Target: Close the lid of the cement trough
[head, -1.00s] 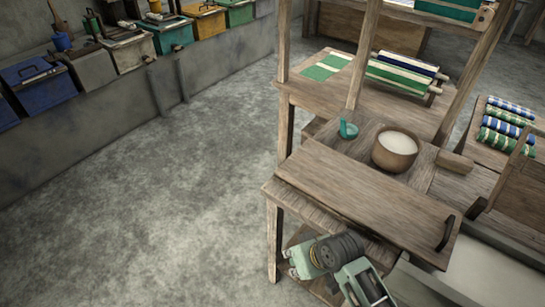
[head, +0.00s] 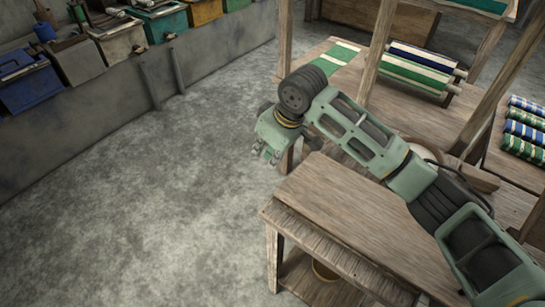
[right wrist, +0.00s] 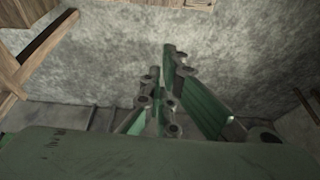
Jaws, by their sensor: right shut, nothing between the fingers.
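I cannot make out the cement trough or its lid for certain in the head view now; my right arm covers much of the right side. Part of an upright wooden panel (head: 536,228) shows at the right edge. My right gripper (head: 268,154) is shut and empty. It hangs over the floor, just left of the wooden bench's back corner, apart from everything. In the right wrist view its green fingers (right wrist: 162,62) point at bare grey floor, with nothing between them. My left gripper is not in view.
A bowl (head: 424,152) is mostly hidden behind the arm. Loom posts and striped cloth rolls (head: 415,70) stand behind. Several coloured boxes (head: 35,82) line a grey ledge at left. The floor (head: 165,200) between is clear.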

